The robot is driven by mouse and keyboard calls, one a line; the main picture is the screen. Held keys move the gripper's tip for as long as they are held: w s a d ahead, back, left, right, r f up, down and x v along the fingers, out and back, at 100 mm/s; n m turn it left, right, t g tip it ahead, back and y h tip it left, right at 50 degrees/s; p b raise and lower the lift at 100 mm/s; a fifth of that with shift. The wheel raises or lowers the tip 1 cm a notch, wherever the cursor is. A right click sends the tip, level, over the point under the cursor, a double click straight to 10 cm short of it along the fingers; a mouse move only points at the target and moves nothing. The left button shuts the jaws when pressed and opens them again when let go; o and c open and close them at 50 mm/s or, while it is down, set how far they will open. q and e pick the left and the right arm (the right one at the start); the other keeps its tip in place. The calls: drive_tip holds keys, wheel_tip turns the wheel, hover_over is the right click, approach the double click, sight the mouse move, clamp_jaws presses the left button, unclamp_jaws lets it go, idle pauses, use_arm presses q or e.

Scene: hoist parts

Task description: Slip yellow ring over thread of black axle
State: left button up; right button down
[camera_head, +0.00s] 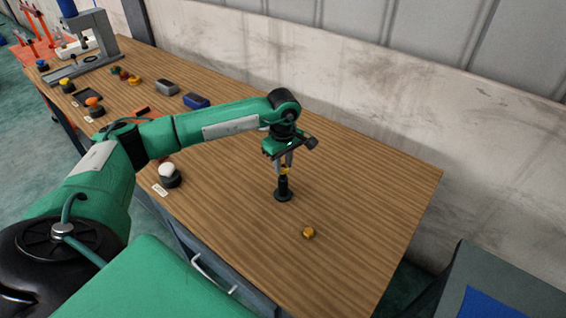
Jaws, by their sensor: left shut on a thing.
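The black axle (283,188) stands upright on its wide base on the wooden table. My left gripper (284,168) points down directly over the axle, its fingers shut on the small yellow ring (284,171). The ring is at the top of the axle. At this size I cannot tell whether it is around the thread or just above it. My right gripper is not in view.
A small orange-yellow piece (308,232) lies on the table (370,200) in front of the axle. A white-topped dark part (170,177) sits at the front edge. Blue (196,100) and grey (167,87) blocks lie farther back. The right of the table is clear.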

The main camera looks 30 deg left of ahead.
use_arm(q)
drive_tip(key=shift+f+b, duration=0.35)
drive_tip(key=shift+f, duration=0.15)
drive_tip(key=shift+f+b, duration=0.35)
drive_tip(key=shift+f, duration=0.05)
drive_tip(key=o, duration=1)
drive_tip(key=shift+r, duration=0.2)
wheel_tip(320, 180, up, 14)
drive_tip(key=b, duration=0.3)
drive_tip(key=shift+f, duration=0.25)
